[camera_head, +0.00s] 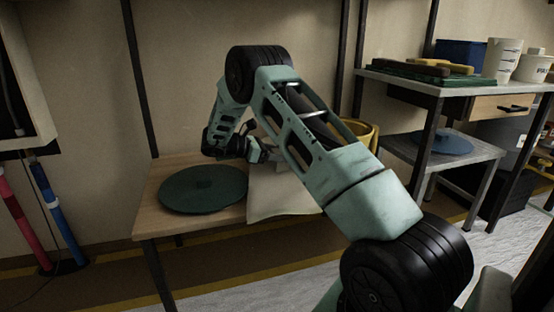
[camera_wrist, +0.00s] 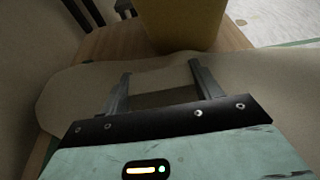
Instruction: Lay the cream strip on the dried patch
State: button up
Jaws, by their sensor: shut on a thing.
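The cream strip (camera_head: 283,203) is a pale, limp sheet. In the head view it lies over the right part of the wooden table, with its lower end over the front edge. In the wrist view the strip (camera_wrist: 75,88) runs across behind my fingers. My gripper (camera_head: 262,154) is low over the table at the strip's far end, partly hidden by my arm. In the wrist view my gripper (camera_wrist: 160,85) is shut on the strip, its two fingers apart with a darker brown area between them. I cannot make out the dried patch.
A dark green disc (camera_head: 203,189) lies on the wooden table (camera_head: 168,223), left of the strip. A yellow bucket (camera_head: 362,133) stands behind my arm; it also shows in the wrist view (camera_wrist: 180,22). A shelf unit (camera_head: 470,86) with tubs stands at right.

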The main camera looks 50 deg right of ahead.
jog(key=shift+f, duration=0.7)
jog(key=shift+f, duration=0.15)
jog(key=o, duration=1.1)
jog(key=shift+o, duration=0.4)
